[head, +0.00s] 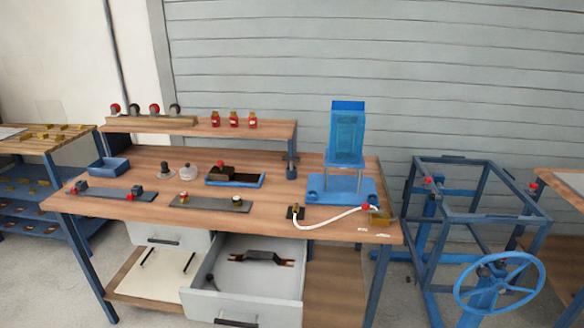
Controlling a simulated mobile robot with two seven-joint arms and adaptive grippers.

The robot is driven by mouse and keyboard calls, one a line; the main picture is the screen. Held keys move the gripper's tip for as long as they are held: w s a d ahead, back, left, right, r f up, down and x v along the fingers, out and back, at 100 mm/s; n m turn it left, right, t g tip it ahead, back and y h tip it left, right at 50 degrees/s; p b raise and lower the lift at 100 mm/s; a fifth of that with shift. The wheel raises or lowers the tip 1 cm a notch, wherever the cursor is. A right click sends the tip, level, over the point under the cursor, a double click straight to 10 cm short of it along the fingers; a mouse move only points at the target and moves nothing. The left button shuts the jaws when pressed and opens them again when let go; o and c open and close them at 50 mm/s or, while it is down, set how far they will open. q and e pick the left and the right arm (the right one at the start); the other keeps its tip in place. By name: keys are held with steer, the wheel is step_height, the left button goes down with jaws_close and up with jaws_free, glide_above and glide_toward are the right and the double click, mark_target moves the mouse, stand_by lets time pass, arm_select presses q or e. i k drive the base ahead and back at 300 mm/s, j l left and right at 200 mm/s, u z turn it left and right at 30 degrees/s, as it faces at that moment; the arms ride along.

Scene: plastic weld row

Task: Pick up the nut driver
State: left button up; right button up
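I cannot tell for certain which thing is the nut driver. A rack (150,122) on the raised shelf holds several upright tools with red or black round heads, such as a red-headed tool (115,108). In the open drawer (272,308) lies a long dark tool with reddish ends (262,257). A smaller dark tool (212,278) is near the drawer's left side, partly hidden by the drawer wall. Neither of my grippers shows in the head view.
The wooden workbench (320,217) carries a blue press (347,135), a white hose (325,219), a blue bin (109,167) and dark plates. Three red jars (233,119) stand on the shelf. The drawer juts out in front. A blue frame with a handwheel (500,285) stands right.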

mark_target(290, 159)
steer(key=i+j, duration=0.1)
steer(key=i, duration=0.55)
steer(key=i+j, duration=0.1)
steer(key=i, duration=0.6)
steer(key=l+z, duration=0.05)
